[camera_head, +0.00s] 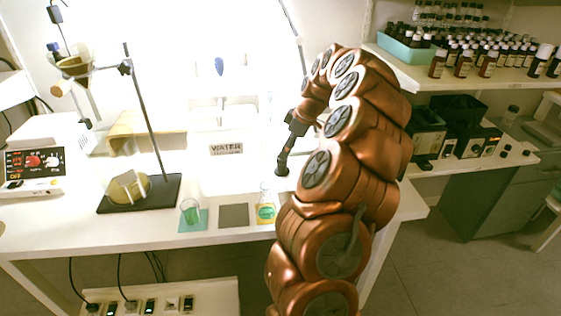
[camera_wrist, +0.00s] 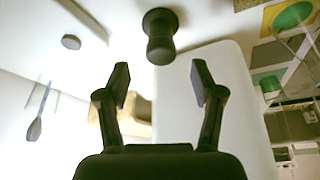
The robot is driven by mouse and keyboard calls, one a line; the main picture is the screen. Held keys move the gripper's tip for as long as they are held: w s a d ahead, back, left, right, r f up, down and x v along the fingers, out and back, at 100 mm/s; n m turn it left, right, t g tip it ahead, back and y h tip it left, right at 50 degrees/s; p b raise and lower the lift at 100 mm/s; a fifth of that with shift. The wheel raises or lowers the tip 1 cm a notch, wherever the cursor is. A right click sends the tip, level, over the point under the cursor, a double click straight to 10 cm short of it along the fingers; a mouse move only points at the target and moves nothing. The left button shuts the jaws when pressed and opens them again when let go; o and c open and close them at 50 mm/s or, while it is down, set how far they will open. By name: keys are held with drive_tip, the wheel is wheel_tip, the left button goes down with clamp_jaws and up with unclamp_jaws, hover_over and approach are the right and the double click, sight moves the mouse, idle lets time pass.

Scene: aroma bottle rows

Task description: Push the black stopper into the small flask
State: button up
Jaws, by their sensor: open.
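The black stopper (camera_wrist: 160,38) is in the wrist view, just beyond the fingertips and centred between them, apart from both. My gripper (camera_wrist: 160,80) is open with nothing between its fingers. In the head view my gripper (camera_head: 285,152) points down over the table, and a dark piece at its tip cannot be told clearly from the stopper. The small flask (camera_head: 266,208) is clear glass and stands upright on a yellow mat (camera_head: 262,221), in front of my gripper. In the wrist view the yellow mat (camera_wrist: 267,24) is at the upper right.
A beaker (camera_head: 190,212) with green contents stands on a teal mat (camera_head: 201,225). A bare grey mat (camera_head: 233,215) lies between it and the flask. A stand on a black base (camera_head: 160,193) and a hotplate-like device (camera_head: 35,155) are to the left. Shelved bottles (camera_head: 490,60) are at right.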

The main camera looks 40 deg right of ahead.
sight(282, 161)
drive_tip(key=x, duration=0.4)
drive_tip(key=shift+f, duration=0.3)
drive_tip(key=c, duration=1.1)
drive_tip(key=shift+r, duration=0.1)
